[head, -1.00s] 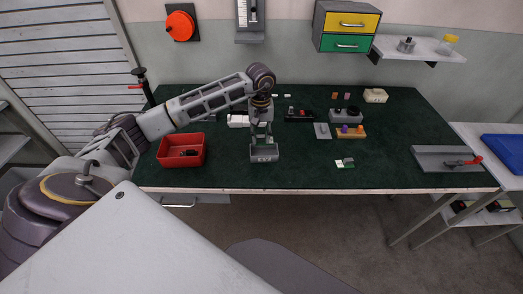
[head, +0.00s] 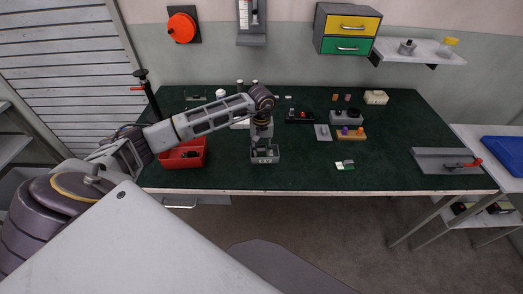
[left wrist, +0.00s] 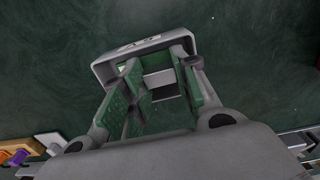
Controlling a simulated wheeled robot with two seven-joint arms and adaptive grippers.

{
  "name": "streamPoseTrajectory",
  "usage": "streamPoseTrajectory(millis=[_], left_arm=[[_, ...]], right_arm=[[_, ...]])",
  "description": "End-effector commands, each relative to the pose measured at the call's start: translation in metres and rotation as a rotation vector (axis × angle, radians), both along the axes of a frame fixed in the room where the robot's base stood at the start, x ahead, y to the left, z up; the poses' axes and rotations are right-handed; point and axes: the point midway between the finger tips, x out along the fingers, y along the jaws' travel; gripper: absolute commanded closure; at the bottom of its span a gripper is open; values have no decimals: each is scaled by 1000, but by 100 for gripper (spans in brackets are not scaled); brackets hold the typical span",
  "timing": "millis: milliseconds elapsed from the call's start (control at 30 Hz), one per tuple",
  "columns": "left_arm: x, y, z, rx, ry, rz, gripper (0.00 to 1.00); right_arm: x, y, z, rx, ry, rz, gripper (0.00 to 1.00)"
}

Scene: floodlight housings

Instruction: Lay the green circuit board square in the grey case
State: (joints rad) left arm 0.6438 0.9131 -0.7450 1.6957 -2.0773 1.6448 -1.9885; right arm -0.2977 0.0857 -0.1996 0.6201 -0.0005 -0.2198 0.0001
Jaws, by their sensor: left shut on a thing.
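The grey case (head: 265,158) stands near the front middle of the dark green bench top. It is an open-topped box with pale marks on its front wall, which also shows in the left wrist view (left wrist: 145,43). My left gripper (head: 262,142) points down into the case, its fingers reaching inside the walls. In the left wrist view a green plate (left wrist: 134,84), which looks like the circuit board, stands steeply tilted between the fingers. The gripper is shut on it. Its lower edge and any contact with the case floor are hidden. My right gripper is not in view.
A red bin (head: 184,153) stands left of the case. A small green and white card (head: 345,165) lies to the right. A grey plate (head: 323,132) and an orange block with knobs (head: 351,134) lie behind it. A grey tray-like fixture (head: 445,162) stands far right.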

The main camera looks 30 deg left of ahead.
Motion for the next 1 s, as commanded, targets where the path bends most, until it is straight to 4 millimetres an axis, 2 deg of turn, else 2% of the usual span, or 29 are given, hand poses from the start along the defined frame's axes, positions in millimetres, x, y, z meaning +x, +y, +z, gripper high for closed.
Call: streamPoseTrajectory(millis=[133,367,700,733,767,800,1000], left_arm=[[0,-1,-12,-1,0,0,96],[0,0,-15,0,-1,0,96],[0,0,-18,0,-1,0,96],[0,0,-17,-1,-1,0,68],[0,0,-17,-1,-1,0,64],[0,-1,-17,-1,-1,0,61],[0,0,-17,-1,-1,0,61]], right_arm=[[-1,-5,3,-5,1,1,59],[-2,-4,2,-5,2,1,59],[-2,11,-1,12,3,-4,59],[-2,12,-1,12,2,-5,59],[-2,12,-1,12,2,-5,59],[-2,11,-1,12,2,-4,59],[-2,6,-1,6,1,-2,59]])
